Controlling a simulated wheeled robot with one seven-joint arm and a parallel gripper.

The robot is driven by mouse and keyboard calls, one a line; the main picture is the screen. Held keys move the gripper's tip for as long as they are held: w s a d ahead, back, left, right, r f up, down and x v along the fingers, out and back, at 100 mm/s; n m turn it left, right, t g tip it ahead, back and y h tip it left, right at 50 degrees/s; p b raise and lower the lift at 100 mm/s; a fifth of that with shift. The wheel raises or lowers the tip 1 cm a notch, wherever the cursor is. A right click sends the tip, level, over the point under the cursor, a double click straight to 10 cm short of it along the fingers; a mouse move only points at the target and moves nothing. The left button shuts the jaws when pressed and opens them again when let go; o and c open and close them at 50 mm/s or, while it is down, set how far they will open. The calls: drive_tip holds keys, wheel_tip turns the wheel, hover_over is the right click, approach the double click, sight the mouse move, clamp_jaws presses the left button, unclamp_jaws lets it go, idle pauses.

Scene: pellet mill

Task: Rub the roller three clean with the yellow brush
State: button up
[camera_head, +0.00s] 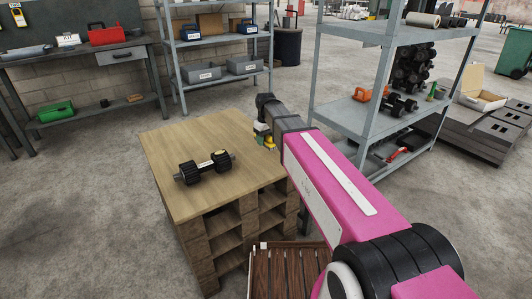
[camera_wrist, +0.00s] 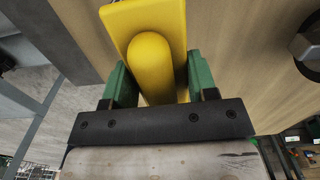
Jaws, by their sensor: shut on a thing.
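A black roller with two ribbed ends and a pale middle (camera_head: 207,167) lies on the wooden table top; no label shows whether it is roller three. My gripper (camera_head: 265,137) is over the table's right side, to the right of the roller and apart from it. In the wrist view its green fingers (camera_wrist: 160,80) are shut on the yellow brush (camera_wrist: 150,55). The brush's bristles are hidden in that view. Only a small yellow bit of the brush shows in the head view (camera_head: 270,142). A dark round metal end (camera_wrist: 309,50) shows at the wrist view's right edge.
The wooden table (camera_head: 165,140) has bare top around the roller. A grey shelf unit (camera_head: 345,107) with several more black rollers (camera_head: 405,78) stands to the right. Another shelf (camera_head: 215,80) and a workbench (camera_head: 75,58) stand behind. A slatted wooden thing (camera_head: 290,272) is in front.

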drive_tip(key=o, duration=0.5)
drive_tip(key=shift+c, duration=0.2)
drive_tip(key=c, duration=0.5)
drive_tip(key=shift+o, duration=0.2)
